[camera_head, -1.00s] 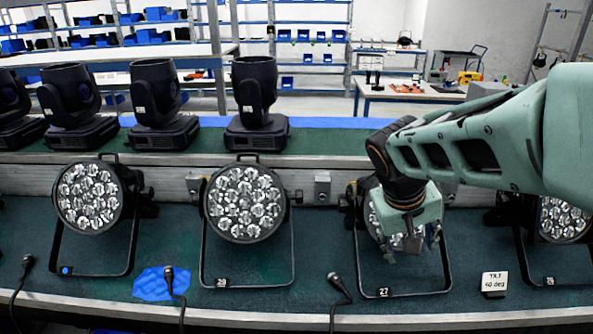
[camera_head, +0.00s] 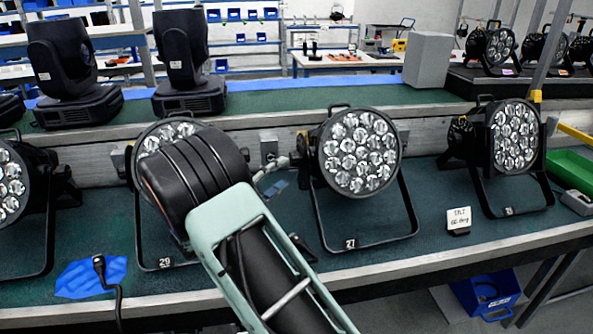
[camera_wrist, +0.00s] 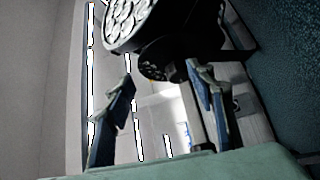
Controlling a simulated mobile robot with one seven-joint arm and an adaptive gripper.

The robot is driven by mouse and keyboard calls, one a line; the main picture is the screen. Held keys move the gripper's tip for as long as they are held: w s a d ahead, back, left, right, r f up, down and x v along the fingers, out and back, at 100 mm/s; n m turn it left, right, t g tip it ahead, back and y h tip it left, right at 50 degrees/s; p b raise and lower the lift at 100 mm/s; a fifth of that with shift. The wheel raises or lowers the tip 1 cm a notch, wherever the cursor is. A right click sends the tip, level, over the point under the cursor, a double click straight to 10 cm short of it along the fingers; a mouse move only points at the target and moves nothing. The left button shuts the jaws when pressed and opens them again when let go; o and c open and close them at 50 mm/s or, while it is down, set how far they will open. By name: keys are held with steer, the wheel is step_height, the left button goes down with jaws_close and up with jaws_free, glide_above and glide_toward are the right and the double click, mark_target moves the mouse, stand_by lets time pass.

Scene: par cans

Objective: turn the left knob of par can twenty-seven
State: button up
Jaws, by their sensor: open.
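Par can twenty-seven (camera_head: 360,152) stands upright in its black yoke on the green bench, its lens array facing me, with the number 27 on the yoke's foot bar. Its left knob (camera_head: 297,160) is a small dark part at the left side of the housing. My gripper's fingers (camera_wrist: 161,77) are open in the wrist view, with blue pads. A lamp housing (camera_wrist: 135,22) shows above them, and a dark round part lies beyond and between the fingertips; I cannot tell surely if it is the knob. In the head view my arm hides most of the gripper.
The neighbouring par can (camera_head: 165,135) on the left is partly covered by my arm. Another par can (camera_head: 513,138) stands to the right, with a small white sign (camera_head: 458,220) between. A blue cloth (camera_head: 90,277) and a cable connector lie at the front left.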

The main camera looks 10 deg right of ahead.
mark_target(291, 161)
step_height(291, 161, down, 3)
steer(key=w+a+t, duration=0.2)
steer(key=a, duration=0.1)
steer(key=shift+n+y, duration=0.3)
steer(key=x, duration=1)
steer(key=shift+d+r, duration=0.1)
steer(key=shift+d, duration=0.3)
steer(key=shift+c, duration=0.6)
steer(key=c, duration=1)
